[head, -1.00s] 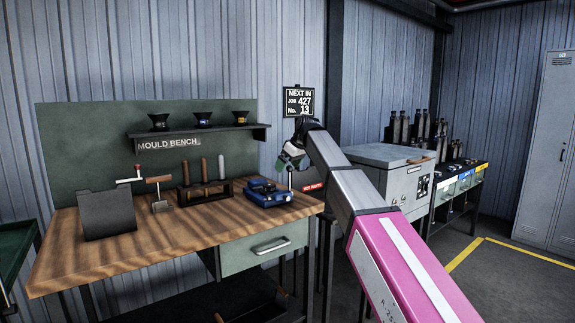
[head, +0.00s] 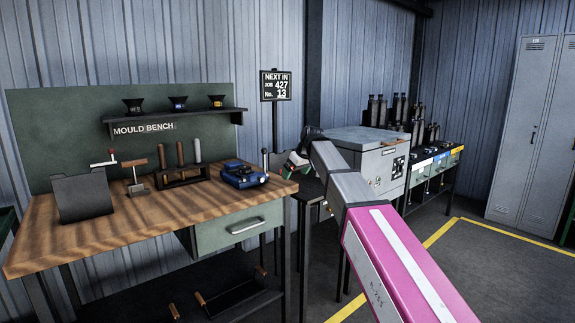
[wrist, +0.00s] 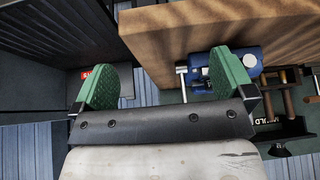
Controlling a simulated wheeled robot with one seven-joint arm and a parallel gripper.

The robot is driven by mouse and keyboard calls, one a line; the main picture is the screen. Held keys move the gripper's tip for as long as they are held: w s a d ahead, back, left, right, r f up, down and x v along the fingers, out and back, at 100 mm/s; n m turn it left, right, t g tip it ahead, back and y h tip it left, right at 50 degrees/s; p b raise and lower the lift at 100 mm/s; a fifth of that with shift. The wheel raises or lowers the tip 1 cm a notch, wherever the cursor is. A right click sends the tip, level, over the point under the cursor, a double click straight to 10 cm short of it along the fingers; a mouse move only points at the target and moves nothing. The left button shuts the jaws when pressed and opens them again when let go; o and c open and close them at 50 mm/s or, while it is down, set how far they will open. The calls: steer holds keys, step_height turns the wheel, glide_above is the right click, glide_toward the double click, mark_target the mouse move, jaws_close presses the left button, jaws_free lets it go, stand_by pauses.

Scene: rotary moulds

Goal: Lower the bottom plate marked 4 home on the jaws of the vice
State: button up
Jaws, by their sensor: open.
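The blue vice (head: 243,174) sits on the right end of the wooden bench, close to its edge. It also shows in the wrist view (wrist: 246,62), at the bench edge and partly behind the right green finger. My gripper (wrist: 165,78) is open, with nothing between its green fingers. In the head view my gripper (head: 291,163) is small and partly hidden by my arm, just right of the vice and past the bench end. I cannot make out a bottom plate marked 4 in either view.
The bench (head: 130,235) also holds a dark angled stand (head: 82,197) and a tool rack (head: 183,176). A grey cabinet (head: 365,155) stands behind my arm. The floor at right is clear inside yellow lines.

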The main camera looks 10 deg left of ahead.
steer(key=d+f+m+h, duration=0.1)
steer(key=d+f+m, duration=0.1)
steer(key=d+f, duration=0.7)
steer(key=shift+d+f+m+t, duration=0.3)
steer(key=shift+f+m+t, duration=0.1)
steer(key=shift+f, duration=0.05)
step_height(320, 180, up, 7)
stand_by(1.0)
steer(key=s+d+f+m+g+h, duration=0.1)
steer(key=s+d+f, duration=0.2)
steer(key=d+f, duration=0.3)
steer(key=s+d+f+m, duration=0.2)
steer(key=s+d+f, duration=0.1)
steer(key=f, duration=0.5)
steer(key=s+d+f+m+g+h, duration=0.1)
steer(key=s+d+f, duration=0.2)
steer(key=d+f, duration=0.3)
steer(key=s+d+f+m+g+h, duration=0.1)
steer(key=s+d+f+m, duration=0.1)
steer(key=s+d+f, duration=0.3)
steer(key=s+d+f+m+g, duration=0.1)
steer(key=s+d+f, duration=0.5)
steer(key=s+f, duration=0.6)
steer(key=shift+s+d+m+h, duration=0.2)
steer(key=shift+s+m+h, duration=0.2)
steer(key=shift+s, duration=0.05)
